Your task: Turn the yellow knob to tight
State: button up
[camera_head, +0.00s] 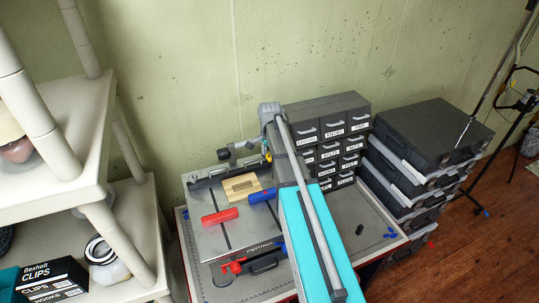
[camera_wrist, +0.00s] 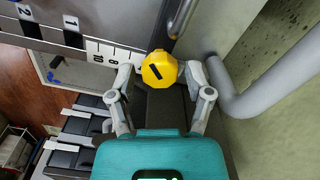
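The yellow knob (camera_wrist: 158,69) is faceted, with a black slanted line on its face, and shows at the upper middle of the wrist view. It sits by a grey metal part of the bench machine, next to a white scale with numbers. My gripper (camera_wrist: 156,77) has one finger on each side of the knob. The fingers are spread, with a gap visible at the left; I cannot tell whether the right finger touches it. In the head view my teal arm reaches over the machine (camera_head: 235,238) and hides most of the knob's area. No "tight" marking is readable.
A thick grey pipe (camera_wrist: 250,95) runs close to the right finger, with the wall behind. Small drawers (camera_head: 333,128) stand behind the machine, and stacked dark cases (camera_head: 433,138) stand right.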

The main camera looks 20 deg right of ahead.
grip_shut()
jog(key=shift+m, duration=0.3)
jog(key=m, duration=0.4)
jog(key=shift+m, duration=0.4)
jog(key=m, duration=0.5)
jog(key=shift+m, duration=0.3)
jog(key=shift+o, duration=2.1)
grip_release()
